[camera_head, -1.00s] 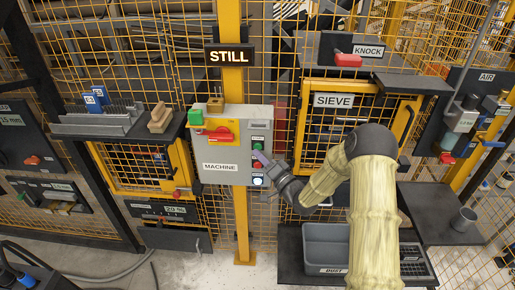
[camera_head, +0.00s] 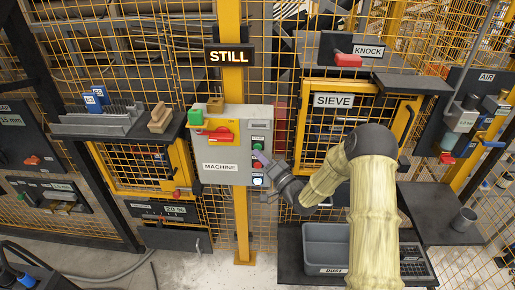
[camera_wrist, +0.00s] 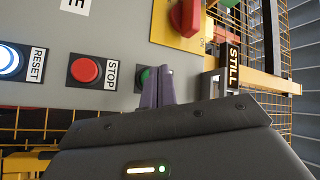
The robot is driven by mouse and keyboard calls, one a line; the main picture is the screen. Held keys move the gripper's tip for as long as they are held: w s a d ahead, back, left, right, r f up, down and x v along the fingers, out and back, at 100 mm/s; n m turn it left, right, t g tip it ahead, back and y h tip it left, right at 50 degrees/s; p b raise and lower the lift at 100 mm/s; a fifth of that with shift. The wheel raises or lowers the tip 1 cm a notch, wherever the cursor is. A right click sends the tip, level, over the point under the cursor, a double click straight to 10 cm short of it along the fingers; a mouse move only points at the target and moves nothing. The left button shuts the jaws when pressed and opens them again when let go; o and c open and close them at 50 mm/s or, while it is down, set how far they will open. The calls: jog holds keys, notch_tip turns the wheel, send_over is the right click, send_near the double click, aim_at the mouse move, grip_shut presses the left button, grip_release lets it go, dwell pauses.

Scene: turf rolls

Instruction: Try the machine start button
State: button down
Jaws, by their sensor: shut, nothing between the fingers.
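The grey machine control box (camera_head: 222,138) hangs on the yellow post, with a column of buttons on its right side. In the wrist view the green start button (camera_wrist: 143,77) is partly hidden behind my gripper (camera_wrist: 164,72). My gripper is shut and empty, and its fingertips are at the green button; I cannot tell whether they touch it. The red STOP button (camera_wrist: 86,70) and the lit white-blue RESET button (camera_wrist: 9,61) sit beside it in the row. In the head view my gripper (camera_head: 260,158) is in front of the button column.
A red rotary switch (camera_wrist: 186,15) on a yellow plate sits near the buttons. A STILL sign (camera_head: 229,57) is above the box. A grey bin (camera_head: 326,247) stands on a dark shelf at lower right. Yellow mesh fencing surrounds the box.

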jog(key=shift+w, duration=0.15)
jog(key=shift+w, duration=0.3)
jog(key=shift+w+b, duration=0.4)
dwell(1.0)
jog(key=shift+s, duration=0.85)
jog(key=shift+s, duration=0.1)
jog(key=s, duration=0.4)
jog(key=shift+s+a+b, duration=0.1)
jog(key=shift+s+b, duration=0.25)
jog(key=shift+s, duration=0.05)
dwell(0.6)
